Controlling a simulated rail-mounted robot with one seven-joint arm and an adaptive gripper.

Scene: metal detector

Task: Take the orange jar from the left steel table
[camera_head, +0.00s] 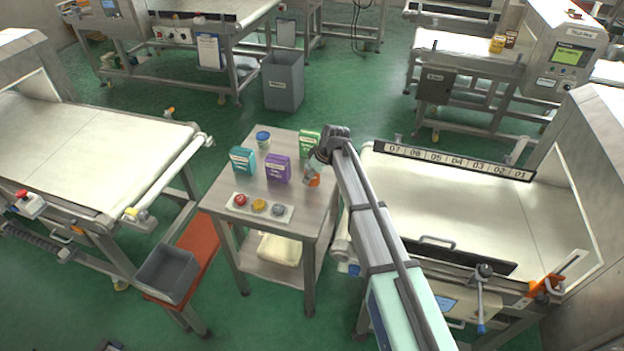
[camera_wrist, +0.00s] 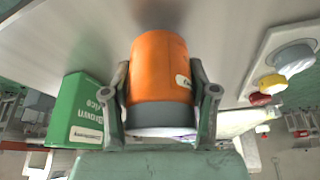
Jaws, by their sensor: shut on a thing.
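The orange jar (camera_wrist: 160,68) fills the middle of the wrist view, between the two fingers of my gripper (camera_wrist: 164,108). The fingers are shut on it, one on each side. In the head view the orange jar (camera_head: 313,180) shows only in part, beneath my gripper (camera_head: 318,165), at the right side of the steel table (camera_head: 222,190). The jar is close to the tabletop; I cannot tell whether it still touches it. My gripper and arm hide part of the jar in the head view.
A green box (camera_head: 308,142) stands close behind my gripper. A purple box (camera_head: 277,168), a teal box (camera_head: 242,160) and a blue-lidded jar (camera_head: 263,139) stand left of it. A white tray (camera_head: 246,208) with coloured test pieces lies at the table's front. A conveyor (camera_head: 440,200) is to the right.

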